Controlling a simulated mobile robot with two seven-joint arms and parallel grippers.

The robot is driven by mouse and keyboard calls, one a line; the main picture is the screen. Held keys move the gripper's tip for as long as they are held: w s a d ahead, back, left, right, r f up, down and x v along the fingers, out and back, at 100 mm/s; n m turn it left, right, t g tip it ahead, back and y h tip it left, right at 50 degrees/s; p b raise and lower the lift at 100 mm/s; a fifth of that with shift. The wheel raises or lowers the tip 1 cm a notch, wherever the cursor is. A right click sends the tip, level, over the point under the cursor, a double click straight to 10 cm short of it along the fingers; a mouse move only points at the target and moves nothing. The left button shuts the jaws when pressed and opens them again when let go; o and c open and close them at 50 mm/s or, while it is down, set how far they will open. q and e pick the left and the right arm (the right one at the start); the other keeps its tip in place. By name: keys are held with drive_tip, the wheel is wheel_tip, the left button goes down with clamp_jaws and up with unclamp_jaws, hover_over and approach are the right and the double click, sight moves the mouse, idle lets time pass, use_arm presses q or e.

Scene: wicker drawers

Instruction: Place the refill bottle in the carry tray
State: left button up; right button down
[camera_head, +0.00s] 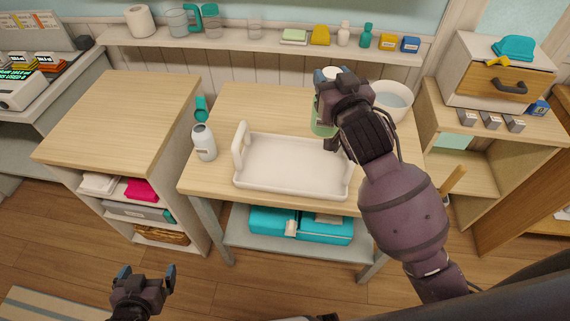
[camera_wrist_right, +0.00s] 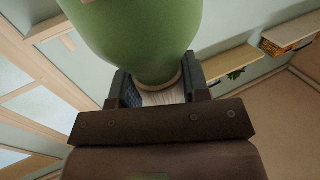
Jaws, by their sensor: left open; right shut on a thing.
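The refill bottle appears to be the green bottle (camera_head: 321,122), mostly hidden behind my right gripper (camera_head: 335,82) in the head view. That gripper is shut on the bottle's narrow pale neck, and the green body (camera_wrist_right: 140,35) fills the top of the right wrist view. I cannot tell whether its base touches the table. The white carry tray (camera_head: 290,188) lies on the middle table, in front of and left of the bottle. It looks empty, with a raised handle at its left end. My left gripper (camera_head: 147,274) is open and empty, low over the floor.
A white bottle (camera_head: 204,143) stands left of the tray, with a teal cup (camera_head: 201,108) behind it. A white bowl (camera_head: 393,101) sits at the table's back right. A wall shelf (camera_head: 270,41) holds several items. Teal boxes (camera_head: 327,229) lie under the table.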

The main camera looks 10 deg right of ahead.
drive_tip(key=shift+a, duration=0.15)
drive_tip(key=shift+f, duration=0.4)
wheel_tip(320, 180, down, 19)
drive_tip(key=b, duration=0.3)
drive_tip(key=shift+b, duration=0.4)
drive_tip(key=shift+f, duration=0.1)
drive_tip(key=shift+f, duration=0.15)
drive_tip(key=c, duration=0.6)
unclamp_jaws()
